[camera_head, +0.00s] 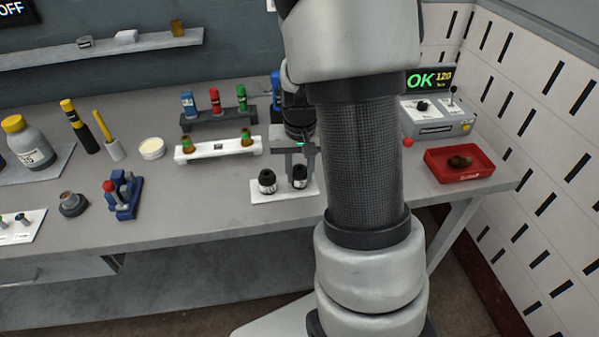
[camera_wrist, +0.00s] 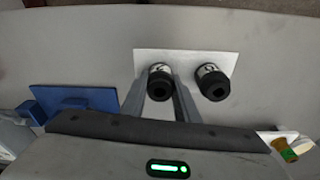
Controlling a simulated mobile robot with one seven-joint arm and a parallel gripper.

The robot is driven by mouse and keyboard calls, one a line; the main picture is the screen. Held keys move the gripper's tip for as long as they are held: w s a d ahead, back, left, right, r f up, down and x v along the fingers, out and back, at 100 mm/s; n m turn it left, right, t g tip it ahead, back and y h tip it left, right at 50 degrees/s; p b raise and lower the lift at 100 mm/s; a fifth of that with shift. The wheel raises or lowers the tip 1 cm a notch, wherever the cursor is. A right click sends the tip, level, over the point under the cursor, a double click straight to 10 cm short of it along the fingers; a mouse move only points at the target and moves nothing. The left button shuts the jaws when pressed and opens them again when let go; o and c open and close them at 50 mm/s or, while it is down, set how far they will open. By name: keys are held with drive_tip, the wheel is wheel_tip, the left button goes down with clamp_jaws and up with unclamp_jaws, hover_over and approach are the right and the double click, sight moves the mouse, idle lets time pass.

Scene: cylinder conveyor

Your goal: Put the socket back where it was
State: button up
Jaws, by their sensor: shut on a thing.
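Two dark sockets with pale marked bands are at a white plate (camera_head: 262,196), which also shows in the wrist view (camera_wrist: 225,60). My gripper (camera_head: 299,161) points down at the right socket (camera_head: 300,178) in the head view. In the wrist view this socket (camera_wrist: 160,88) is on the left, between the fingers of my gripper (camera_wrist: 161,80), which is shut on it. It looks upright at the plate; I cannot tell if its base touches. The other socket (camera_head: 267,182) stands upright beside it, free of the fingers, and shows in the wrist view (camera_wrist: 212,84).
A white rack with vials (camera_head: 218,149) and a dark rack with coloured tubes (camera_head: 215,118) stand behind left. A blue clamp-like tool (camera_head: 124,195) is further left. A red tray (camera_head: 459,165) and a grey control box (camera_head: 438,118) are right. Bare table lies in front.

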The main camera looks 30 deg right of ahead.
drive_tip(key=shift+f, duration=0.2)
drive_tip(key=o, duration=1.1)
drive_tip(key=shift+r, duration=0.1)
